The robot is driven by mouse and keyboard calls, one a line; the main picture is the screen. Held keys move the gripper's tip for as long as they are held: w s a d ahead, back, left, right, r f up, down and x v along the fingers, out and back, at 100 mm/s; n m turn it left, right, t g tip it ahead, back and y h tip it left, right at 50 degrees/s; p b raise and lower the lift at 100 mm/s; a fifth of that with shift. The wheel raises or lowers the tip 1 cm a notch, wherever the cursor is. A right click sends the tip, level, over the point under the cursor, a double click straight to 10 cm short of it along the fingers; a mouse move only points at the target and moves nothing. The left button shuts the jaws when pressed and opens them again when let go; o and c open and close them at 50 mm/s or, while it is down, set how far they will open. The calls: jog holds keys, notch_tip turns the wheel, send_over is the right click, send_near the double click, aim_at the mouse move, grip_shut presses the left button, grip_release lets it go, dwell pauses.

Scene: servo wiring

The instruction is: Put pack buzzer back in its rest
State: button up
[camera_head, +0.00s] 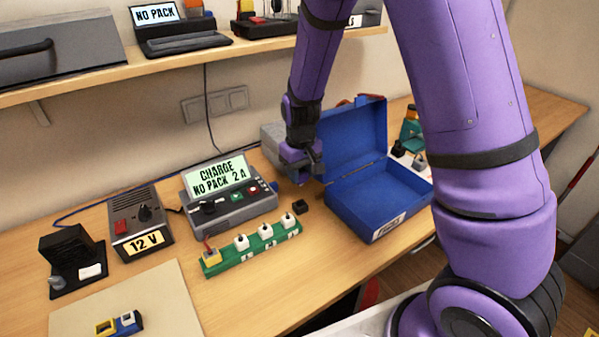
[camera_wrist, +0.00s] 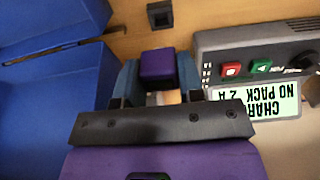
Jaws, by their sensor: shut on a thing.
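My gripper (camera_head: 303,174) is between the charger and the open blue case, above the table. In the wrist view its two fingers (camera_wrist: 158,78) are shut on a small dark purple block (camera_wrist: 158,63), which appears to be the pack buzzer. In the head view the block cannot be made out against my gripper. A small black square piece with a recess (camera_wrist: 160,14) lies on the table, apart from the held block.
The charger (camera_head: 229,205) reads "CHARGE NO PACK 2 A". The open blue case (camera_head: 372,200) stands close right of my gripper. A green strip with several plugs (camera_head: 268,246) lies in front of the charger. A 12 V supply (camera_head: 141,226) stands left.

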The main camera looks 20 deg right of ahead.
jog(key=shift+f, duration=2.9)
jog(key=shift+f, duration=1.35)
jog(key=o, duration=1)
notch_tip(320, 180, up, 11)
jog(key=shift+f, duration=0.15)
